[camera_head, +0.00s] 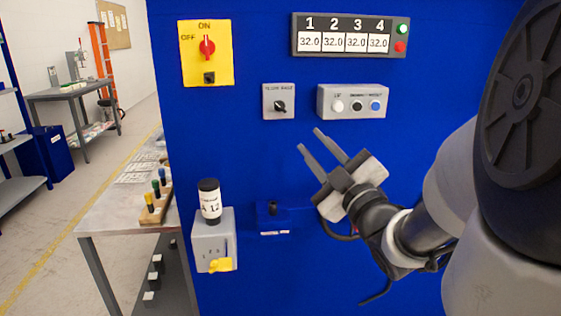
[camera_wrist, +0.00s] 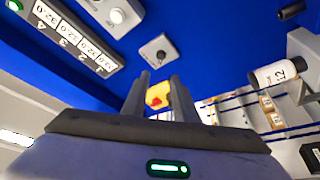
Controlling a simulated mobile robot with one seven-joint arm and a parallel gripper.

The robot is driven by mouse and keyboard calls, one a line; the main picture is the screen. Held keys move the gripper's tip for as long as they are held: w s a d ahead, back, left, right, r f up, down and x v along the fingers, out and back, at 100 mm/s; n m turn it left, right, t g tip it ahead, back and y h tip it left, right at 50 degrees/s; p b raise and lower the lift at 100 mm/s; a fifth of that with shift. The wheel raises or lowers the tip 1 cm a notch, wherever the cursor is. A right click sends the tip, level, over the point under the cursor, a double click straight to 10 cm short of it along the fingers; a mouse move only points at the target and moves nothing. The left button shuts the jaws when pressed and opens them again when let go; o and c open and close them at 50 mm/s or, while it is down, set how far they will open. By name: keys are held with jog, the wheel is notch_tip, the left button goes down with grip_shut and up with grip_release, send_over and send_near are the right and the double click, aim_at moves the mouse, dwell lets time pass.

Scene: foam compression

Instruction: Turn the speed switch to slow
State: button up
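The speed switch is a small grey box with a black round knob (camera_head: 280,106), mounted on the blue panel below the displays. Its label is too small to read surely. The box also shows in the wrist view (camera_wrist: 159,51), ahead of my fingertips. My gripper (camera_head: 311,140) is to the right of and below the switch in the head view, its two fingers pointing up and left. The fingers are apart with nothing between them, and they do not appear to touch the switch.
A yellow ON/OFF switch plate (camera_head: 206,52) and a four-number display (camera_head: 350,36) are above. A three-button box (camera_head: 352,102) is right of the switch. A grey box (camera_head: 213,240) with a labelled bottle (camera_head: 209,201) on it is lower left. The panel between is bare.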

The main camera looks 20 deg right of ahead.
jog(key=shift+b+v, duration=1.2)
jog(key=shift+b, duration=0.6)
jog(key=a+f+m+g+h, duration=0.3)
jog(key=a+f+m+g, duration=0.1)
jog(key=f+m+g, duration=0.4)
jog(key=s+a+f+m+g+y, duration=0.25)
jog(key=s+a+f+g, duration=0.65)
jog(key=s+a, duration=0.55)
notch_tip(320, 180, up, 24)
jog(key=t+p, duration=0.1)
jog(key=p, duration=2.4)
jog(key=shift+d+r+n, duration=0.25)
jog(key=shift+d+n, duration=0.1)
jog(key=shift+d, duration=0.1)
